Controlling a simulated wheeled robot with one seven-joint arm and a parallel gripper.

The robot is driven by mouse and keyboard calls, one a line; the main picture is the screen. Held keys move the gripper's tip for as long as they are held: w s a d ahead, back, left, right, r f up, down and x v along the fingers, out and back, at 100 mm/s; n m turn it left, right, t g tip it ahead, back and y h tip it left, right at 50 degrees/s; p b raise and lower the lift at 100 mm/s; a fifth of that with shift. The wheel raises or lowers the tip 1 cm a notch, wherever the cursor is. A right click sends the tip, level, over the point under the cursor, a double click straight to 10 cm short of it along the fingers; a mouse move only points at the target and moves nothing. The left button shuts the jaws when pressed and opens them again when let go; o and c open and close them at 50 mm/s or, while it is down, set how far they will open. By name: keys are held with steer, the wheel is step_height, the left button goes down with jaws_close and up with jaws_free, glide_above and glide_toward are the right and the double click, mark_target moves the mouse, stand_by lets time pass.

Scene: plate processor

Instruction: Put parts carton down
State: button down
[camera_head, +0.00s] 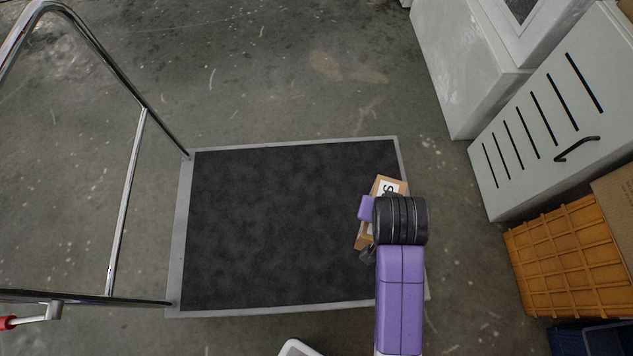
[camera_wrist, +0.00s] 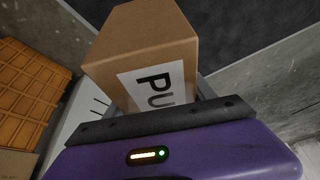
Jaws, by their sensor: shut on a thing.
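The parts carton is a small brown box (camera_head: 387,185) with a white label bearing black letters. In the wrist view the carton (camera_wrist: 140,45) fills the upper middle, with part of its label showing. My gripper (camera_wrist: 165,108) is shut on the carton. In the head view my purple and black arm covers much of the carton. The carton is over the right part of a flat cart's dark deck (camera_head: 280,230). I cannot tell whether it touches the deck. The carton looks tilted in the picture.
The cart has a grey rim and a chrome handle (camera_head: 125,200) at its left. The rest of its deck is empty. A grey cabinet (camera_head: 530,150) with slots and an orange crate (camera_head: 570,260) stand to the right. Open concrete floor lies beyond the cart.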

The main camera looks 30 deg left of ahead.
steer(key=shift+s+a+f, duration=0.1)
step_height(320, 180, down, 20)
steer(key=b, duration=0.9)
steer(key=shift+b, duration=0.35)
steer(key=shift+f, duration=0.1)
steer(key=shift+c, duration=1.6)
jaws_free()
steer(key=p+v, duration=0.6)
steer(key=v, duration=0.6)
